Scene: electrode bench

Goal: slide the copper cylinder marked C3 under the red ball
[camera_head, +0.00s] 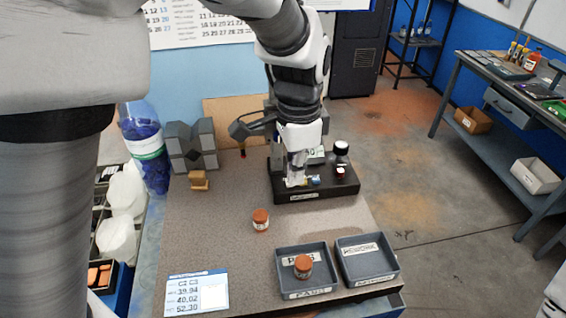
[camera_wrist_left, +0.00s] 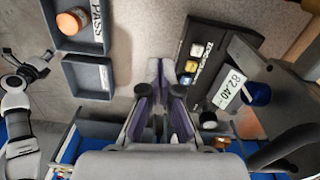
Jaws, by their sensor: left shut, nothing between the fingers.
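One copper cylinder (camera_head: 261,221) stands upright on the bench in front of the black gauge base (camera_head: 330,188). Another copper cylinder (camera_head: 303,266) stands in the PASS tray; it also shows in the left wrist view (camera_wrist_left: 71,22). The marks on both are too small to read. A small red tip (camera_head: 243,154) shows left of the gauge; I cannot tell whether it is the red ball. My left gripper (camera_head: 293,181) points down over the front of the gauge base, shut and empty, away from both cylinders. My right gripper (camera_wrist_left: 40,62) is small at the left of the wrist view, its jaws unclear.
The PASS tray (camera_head: 309,293) and empty REWORK tray (camera_head: 372,275) stand at the front right. A card with numbers (camera_head: 191,293) lies front left. A grey V-block (camera_head: 190,146) and a small brown block (camera_head: 199,180) stand back left. The bench's middle left is clear.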

